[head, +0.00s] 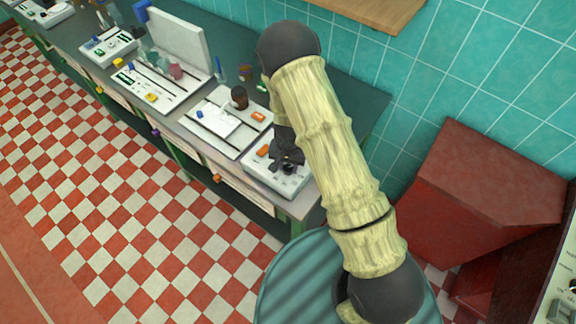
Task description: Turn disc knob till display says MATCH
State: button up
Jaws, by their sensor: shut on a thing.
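My gripper (287,157) reaches down to a pale box-shaped device (258,178) at the right end of the bench. It is shut on a small dark part on top of the device, which appears to be the disc knob (288,170). The fingers and my arm cover much of the knob, so its angle cannot be told. An orange block (263,151) sits on the device, left of the gripper. The device's display is too small or hidden to read, and I cannot tell what it says.
The grey bench (304,204) runs to the upper left with several other pale panels. One white panel (225,125) with a brown round knob (239,96) stands just left. A red bin (485,185) stands at right. The checkered floor (120,210) before the bench is clear.

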aim_at(288, 168)
jog(key=shift+m, duration=1.6)
jog(key=o, duration=1)
jog(key=shift+c, duration=0.2)
notch_tip(288, 168, up, 17)
jog(key=b, duration=0.3)
jog(key=shift+r, duration=0.2)
